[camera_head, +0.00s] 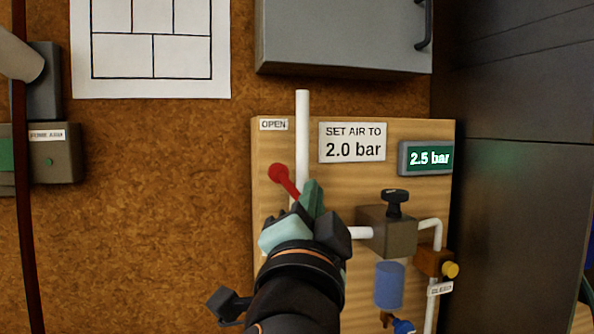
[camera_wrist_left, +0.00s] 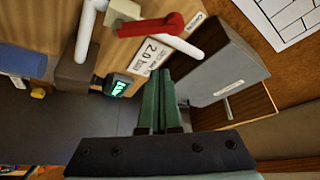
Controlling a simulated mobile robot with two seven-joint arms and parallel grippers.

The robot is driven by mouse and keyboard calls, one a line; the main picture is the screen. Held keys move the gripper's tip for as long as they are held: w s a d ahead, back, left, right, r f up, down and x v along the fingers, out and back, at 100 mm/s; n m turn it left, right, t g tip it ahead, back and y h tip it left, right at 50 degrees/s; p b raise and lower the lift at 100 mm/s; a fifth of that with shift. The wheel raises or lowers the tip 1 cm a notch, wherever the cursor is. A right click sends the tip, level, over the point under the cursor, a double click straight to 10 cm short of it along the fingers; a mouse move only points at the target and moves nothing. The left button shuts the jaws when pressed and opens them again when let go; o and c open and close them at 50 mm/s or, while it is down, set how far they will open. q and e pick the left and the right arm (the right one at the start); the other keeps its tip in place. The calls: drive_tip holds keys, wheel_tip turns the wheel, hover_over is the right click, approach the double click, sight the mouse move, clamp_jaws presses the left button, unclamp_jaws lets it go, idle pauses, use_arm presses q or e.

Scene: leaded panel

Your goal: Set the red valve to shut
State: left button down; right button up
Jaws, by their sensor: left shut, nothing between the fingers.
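The red valve (camera_head: 281,176) is a lever with a round knob, on the white pipe of the wooden panel (camera_head: 380,185). The lever tilts up and left, its knob below the OPEN label (camera_head: 273,125). Its lower end is hidden behind my left gripper (camera_head: 312,196). The left gripper is shut and empty, its green fingertips just right of the lever. In the left wrist view the red lever (camera_wrist_left: 152,25) lies beyond and above the shut fingertips (camera_wrist_left: 163,76), with a visible gap in the picture. I cannot tell whether they touch. The right gripper is not in view.
A sign (camera_head: 352,142) reads "SET AIR TO 2.0 bar"; the display (camera_head: 426,158) reads 2.5 bar. A regulator with black knob (camera_head: 395,203), blue bowl (camera_head: 389,286) and yellow knob (camera_head: 450,269) crowd the right. A grey cabinet (camera_head: 340,40) hangs above. Bare corkboard (camera_head: 150,210) lies left.

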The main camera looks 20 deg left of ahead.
sight(295, 193)
use_arm(q)
drive_tip(key=w+a+p, duration=0.1)
drive_tip(key=w, duration=0.1)
drive_tip(key=w+a+p, duration=0.1)
drive_tip(key=w, duration=0.2)
drive_tip(key=w+a+r, duration=0.1)
drive_tip(key=w+a, duration=0.1)
drive_tip(key=shift+w+p, duration=0.2)
drive_tip(key=shift+p, duration=0.2)
drive_tip(key=shift+s+a+f, duration=0.15)
drive_tip(key=shift+s+f, duration=0.1)
drive_tip(key=shift+f, duration=0.15)
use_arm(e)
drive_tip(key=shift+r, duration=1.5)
